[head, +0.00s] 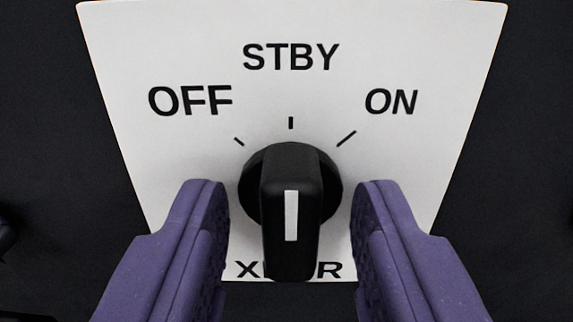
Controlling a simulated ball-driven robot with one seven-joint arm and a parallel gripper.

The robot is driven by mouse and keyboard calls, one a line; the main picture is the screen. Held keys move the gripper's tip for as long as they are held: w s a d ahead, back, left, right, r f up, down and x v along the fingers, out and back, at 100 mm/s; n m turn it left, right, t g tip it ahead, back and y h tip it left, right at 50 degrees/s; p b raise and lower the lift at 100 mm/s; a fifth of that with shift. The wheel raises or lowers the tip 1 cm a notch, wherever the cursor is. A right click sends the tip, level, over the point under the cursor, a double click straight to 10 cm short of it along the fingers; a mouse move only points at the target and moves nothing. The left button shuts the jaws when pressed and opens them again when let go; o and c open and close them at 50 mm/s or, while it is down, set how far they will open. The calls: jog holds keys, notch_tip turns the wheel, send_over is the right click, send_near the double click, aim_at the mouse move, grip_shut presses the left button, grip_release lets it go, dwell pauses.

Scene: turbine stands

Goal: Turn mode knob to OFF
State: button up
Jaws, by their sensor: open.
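The mode knob (290,200) is black with a white pointer line on its raised grip. The line stands upright in the picture, in line with the middle tick under STBY. The white label plate (290,90) behind it reads OFF at the left, STBY at the top and ON at the right, each with a tick mark. My gripper (291,215) is open, with one purple finger on each side of the knob. A gap shows between each finger and the grip. Lettering below the knob is partly hidden by it.
A dark panel (520,150) surrounds the plate on both sides. A dark object shows in part at the left edge, too cut off to identify. No loose objects lie around the knob.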

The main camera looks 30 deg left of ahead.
jog(key=shift+w+a, duration=0.2)
jog(key=shift+w, duration=0.15)
jog(key=shift+b, duration=0.45)
grip_shut()
jog(key=n+b, duration=0.2)
jog(key=b, duration=0.1)
jog(key=shift+f, duration=0.4)
jog(key=n+b, duration=0.2)
jog(key=shift+s+a+f+n+b, duration=0.1)
jog(key=shift+n+b, duration=0.2)
jog(key=shift+b, duration=0.1)
jog(key=n, duration=0.1)
jog(key=r+n+p, duration=0.1)
jog(key=shift+n, duration=0.8)
jog(key=shift+o, duration=1.6)
grip_release()
